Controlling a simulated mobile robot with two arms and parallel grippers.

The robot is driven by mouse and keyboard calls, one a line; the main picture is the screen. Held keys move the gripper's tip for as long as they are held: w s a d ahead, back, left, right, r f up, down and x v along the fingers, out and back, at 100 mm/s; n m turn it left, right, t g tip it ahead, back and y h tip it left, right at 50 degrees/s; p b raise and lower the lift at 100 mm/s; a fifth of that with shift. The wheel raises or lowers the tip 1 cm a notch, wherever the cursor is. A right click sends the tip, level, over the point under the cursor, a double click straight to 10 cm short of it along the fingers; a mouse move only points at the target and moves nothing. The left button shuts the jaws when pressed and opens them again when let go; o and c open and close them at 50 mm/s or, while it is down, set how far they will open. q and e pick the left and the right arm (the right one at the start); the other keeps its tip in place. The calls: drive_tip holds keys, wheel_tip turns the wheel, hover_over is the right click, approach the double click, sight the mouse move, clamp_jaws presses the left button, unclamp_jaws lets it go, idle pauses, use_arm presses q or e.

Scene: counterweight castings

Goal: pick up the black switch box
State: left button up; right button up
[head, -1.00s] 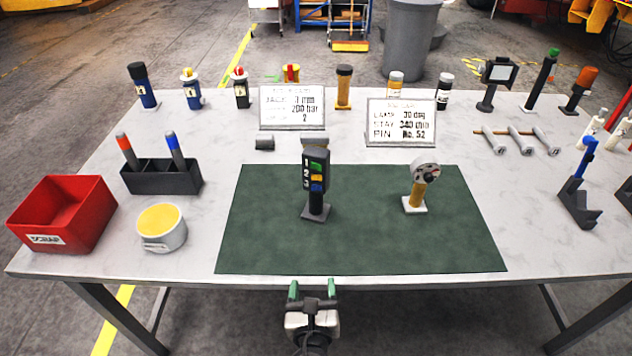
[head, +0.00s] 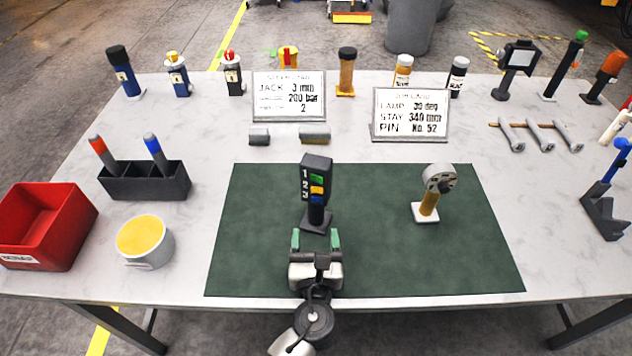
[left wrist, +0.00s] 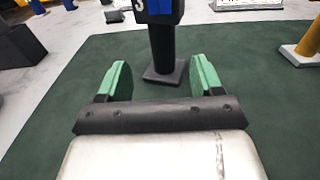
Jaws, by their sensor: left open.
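The black switch box (head: 315,182) stands upright on a post with a square foot on the green mat (head: 260,250). The top of the box is cut off there. My right gripper is not in view.
A grey round-headed device with a yellow handle (head: 430,195) stands on the mat to the right. A yellow-topped round tin (head: 145,242), a black pen holder (head: 145,182) and a red bin (head: 45,228) are at left. Two signs (head: 289,96) (head: 410,115) stand behind.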

sight(316, 211)
use_arm(q)
drive_tip(key=w, duration=0.3)
drive_tip(key=shift+w+r, duration=0.1)
drive_tip(key=shift+r, duration=0.1)
drive_tip(key=shift+w, duration=0.3)
drive_tip(key=w+p, duration=0.1)
drive_tip(key=w, duration=0.3)
drive_tip(key=shift+w+d, duration=0.15)
drive_tip(key=shift+w+f, duration=0.15)
drive_tip(key=shift+w, duration=0.3)
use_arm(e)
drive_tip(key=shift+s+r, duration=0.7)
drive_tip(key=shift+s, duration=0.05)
use_arm(q)
drive_tip(key=shift+s, duration=0.1)
drive_tip(key=shift+c, duration=0.3)
clamp_jaws()
